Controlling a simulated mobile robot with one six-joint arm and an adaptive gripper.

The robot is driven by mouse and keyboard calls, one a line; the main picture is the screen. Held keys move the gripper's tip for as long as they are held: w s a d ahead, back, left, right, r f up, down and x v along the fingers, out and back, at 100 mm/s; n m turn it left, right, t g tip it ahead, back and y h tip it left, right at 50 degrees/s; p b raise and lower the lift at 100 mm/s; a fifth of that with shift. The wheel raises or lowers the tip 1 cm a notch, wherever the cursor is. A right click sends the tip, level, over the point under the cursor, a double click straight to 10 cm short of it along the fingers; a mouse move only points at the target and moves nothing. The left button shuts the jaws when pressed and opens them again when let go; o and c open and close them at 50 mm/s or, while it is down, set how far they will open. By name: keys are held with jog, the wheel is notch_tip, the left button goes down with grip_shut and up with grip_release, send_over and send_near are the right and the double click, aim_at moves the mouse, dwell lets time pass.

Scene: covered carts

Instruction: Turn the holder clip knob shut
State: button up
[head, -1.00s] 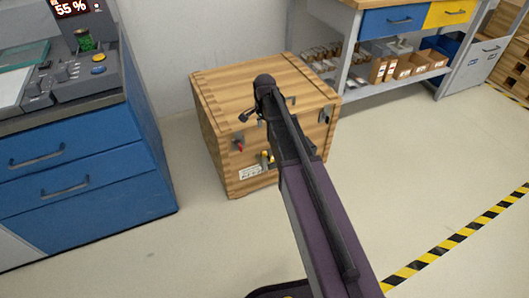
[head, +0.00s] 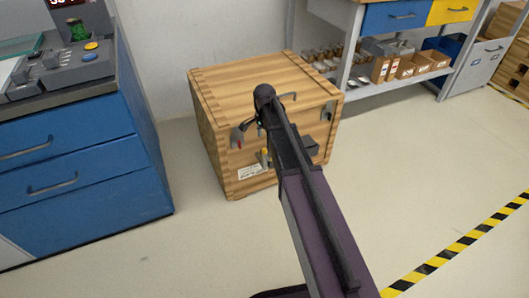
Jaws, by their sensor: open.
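A wooden crate (head: 225,90) with a lid stands on the floor at the centre of the head view. Its front face carries a small grey fitting with a red tip (head: 238,143) and a yellow-topped fitting (head: 265,155). I cannot tell which of these is the holder clip knob, or how it is turned. My gripper (head: 248,126) is open at the end of my dark arm, in front of the crate's front face. It appears just above the red-tipped fitting; contact cannot be told. My arm hides part of the crate's front.
A blue drawer cabinet (head: 75,165) with a control panel stands at the left. A workbench (head: 350,50) with a shelf of small cardboard boxes (head: 405,68) is behind at the right. A latch (head: 327,110) is on the crate's right. Floor is clear up to the yellow-black tape (head: 455,245).

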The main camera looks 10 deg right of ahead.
aim_at(265, 149)
jog(key=shift+f+b, duration=2.75)
jog(key=shift+f, duration=0.35)
grip_shut()
